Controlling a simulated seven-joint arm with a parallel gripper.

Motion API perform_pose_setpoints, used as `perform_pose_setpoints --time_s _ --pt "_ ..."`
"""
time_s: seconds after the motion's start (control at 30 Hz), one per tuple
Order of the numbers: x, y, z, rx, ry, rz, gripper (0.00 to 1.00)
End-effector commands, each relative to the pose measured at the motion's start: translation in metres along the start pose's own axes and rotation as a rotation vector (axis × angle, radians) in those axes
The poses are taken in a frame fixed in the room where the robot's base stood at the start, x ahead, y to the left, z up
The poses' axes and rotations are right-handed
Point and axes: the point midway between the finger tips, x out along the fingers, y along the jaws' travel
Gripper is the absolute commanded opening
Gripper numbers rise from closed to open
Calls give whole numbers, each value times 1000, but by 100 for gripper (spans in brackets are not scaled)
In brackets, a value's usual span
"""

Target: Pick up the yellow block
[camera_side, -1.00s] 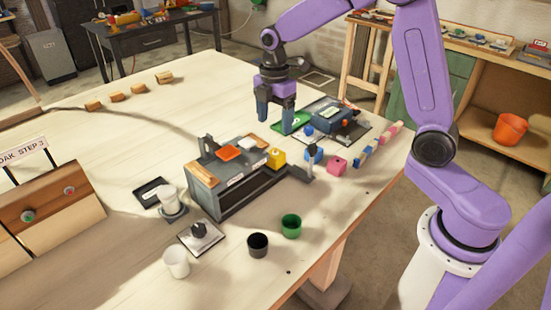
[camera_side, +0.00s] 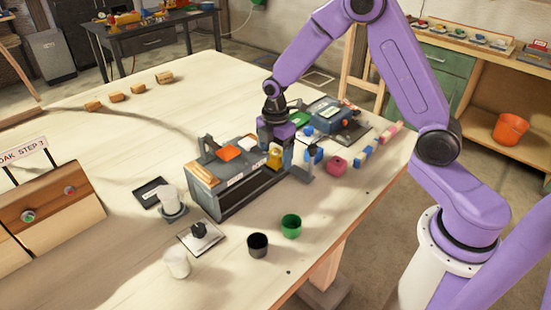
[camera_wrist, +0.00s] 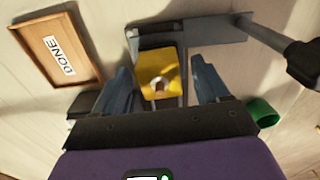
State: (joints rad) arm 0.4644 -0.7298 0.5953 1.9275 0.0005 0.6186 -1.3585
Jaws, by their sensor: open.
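The yellow block (camera_side: 275,157) sits at the right end of the grey box's top in the side view. My gripper (camera_side: 277,150) is low over that end, pointing down, its blue fingers apart with the block showing between them. In the wrist view, the yellow block (camera_wrist: 158,66) lies between the two fingers of my gripper (camera_wrist: 162,80), with a visible gap on each side. The jaws are open and hold nothing. How far the fingertips reach down beside the block is hard to tell.
The grey box (camera_side: 232,195) also bears an orange piece (camera_side: 228,152) and a white piece (camera_side: 247,143). A dark post (camera_side: 311,160) stands close right of my gripper. A pink block (camera_side: 336,166) and green cup (camera_side: 291,226) are nearby.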

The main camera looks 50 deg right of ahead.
Motion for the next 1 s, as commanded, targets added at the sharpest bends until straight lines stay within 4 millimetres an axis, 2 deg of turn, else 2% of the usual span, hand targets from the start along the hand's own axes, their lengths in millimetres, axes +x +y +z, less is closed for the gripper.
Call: perform_pose_setpoints --time_s 0.17,0.33,0.37,0.77,1.0 --pt "0 0 0 0 0 0 74" --pt "0 0 0 0 0 0 22" --pt "0 0 0 0 0 0 19" --pt "-5 1 0 0 0 2 19" --pt "-31 1 0 0 1 5 19"
